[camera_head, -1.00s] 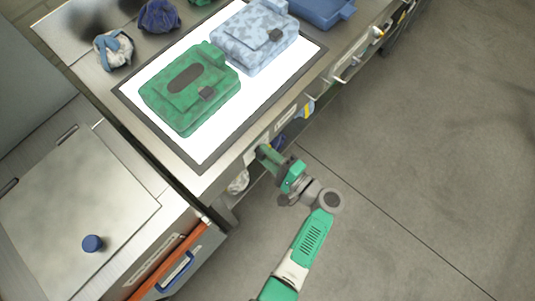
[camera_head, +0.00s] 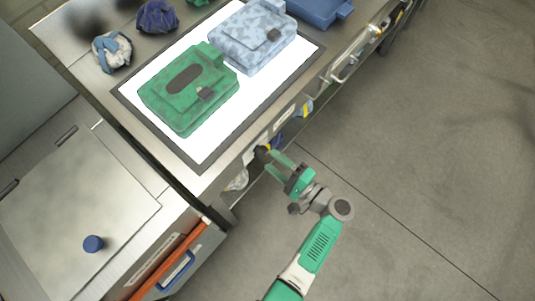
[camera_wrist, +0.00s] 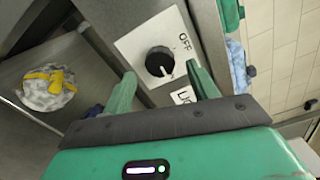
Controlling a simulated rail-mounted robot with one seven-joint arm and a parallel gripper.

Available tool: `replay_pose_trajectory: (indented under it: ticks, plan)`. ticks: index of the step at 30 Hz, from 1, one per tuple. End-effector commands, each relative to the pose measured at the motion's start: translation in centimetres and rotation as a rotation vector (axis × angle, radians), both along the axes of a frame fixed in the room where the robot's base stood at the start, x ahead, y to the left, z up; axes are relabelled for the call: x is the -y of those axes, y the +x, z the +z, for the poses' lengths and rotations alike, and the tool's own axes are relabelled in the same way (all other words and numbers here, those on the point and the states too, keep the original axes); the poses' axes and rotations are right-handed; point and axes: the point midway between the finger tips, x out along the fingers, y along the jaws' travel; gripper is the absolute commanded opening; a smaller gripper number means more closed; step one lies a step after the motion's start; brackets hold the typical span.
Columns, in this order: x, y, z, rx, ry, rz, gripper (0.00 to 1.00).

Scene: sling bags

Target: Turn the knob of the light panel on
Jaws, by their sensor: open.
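The light panel (camera_head: 205,152) is a bright white, lit surface in a dark frame on the bench top. Its black round knob (camera_wrist: 160,62) sits on a white plate (camera_wrist: 135,45) marked OFF on the bench front; the knob's pale pointer mark faces the lower right in the wrist view, away from the OFF word. The knob is a small dark shape in the head view (camera_head: 262,152). My gripper (camera_wrist: 162,72) is open, its green fingers either side of the knob in the wrist view; in the head view my gripper (camera_head: 275,160) stands just off the bench front.
A green bag (camera_head: 185,105) and a pale blue patterned bag (camera_head: 250,40) lie on the panel. The floor to the right is clear.

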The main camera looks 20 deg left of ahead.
Motion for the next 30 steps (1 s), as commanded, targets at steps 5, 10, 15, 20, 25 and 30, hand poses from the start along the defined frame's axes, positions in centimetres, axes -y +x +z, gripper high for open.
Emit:
replay_pose_trajectory:
  ticks: [5, 10, 15, 20, 25, 30]
  plan:
    - [3.1, -0.8, 0.1, 0.0, -0.001, -0.002, 0.59]
    - [4.0, -1.2, 0.0, 0.0, -0.001, 0.0, 0.59]
    - [4.0, -1.2, 0.0, 0.001, -0.001, 0.0, 0.59]
    - [4.0, -1.2, 0.0, 0.0, 0.0, 0.0, 0.59]
    - [4.0, -1.2, 0.0, 0.0, 0.0, 0.0, 0.59]
    - [3.8, 1.1, 1.8, 0.079, -0.136, -0.002, 0.59]
